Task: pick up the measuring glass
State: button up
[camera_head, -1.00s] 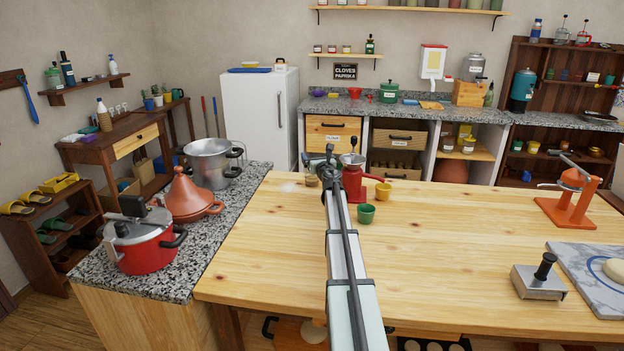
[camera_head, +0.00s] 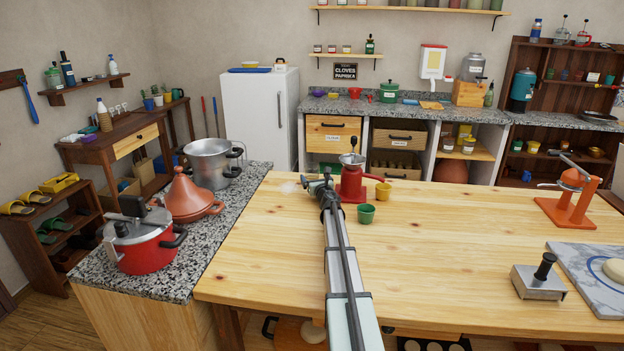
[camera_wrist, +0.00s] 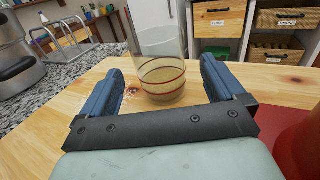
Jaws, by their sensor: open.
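The measuring glass (camera_wrist: 161,82) is clear with dark red rings and stands upright on the wooden table in the wrist view. In the head view it is a faint clear shape (camera_head: 288,187) near the table's far left corner. My gripper (camera_wrist: 161,66) is open, with its two blue fingers on either side of the glass in the picture. A gap shows on both sides, and the fingers do not appear to touch it. How deep the glass sits between the fingers is hard to tell. In the head view my gripper (camera_head: 308,182) is just right of the glass.
A red grinder (camera_head: 352,182) stands close to the right of my gripper, with a green cup (camera_head: 366,214) and a yellow cup (camera_head: 383,192) beside it. A granite counter (camera_head: 225,232) with pots lies left. The table's middle is clear.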

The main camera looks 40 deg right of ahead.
jog(key=x, duration=0.6)
jog(key=shift+w, duration=0.25)
jog(key=shift+c, duration=0.4)
jog(key=shift+s, duration=0.1)
jog(key=c, duration=1.1)
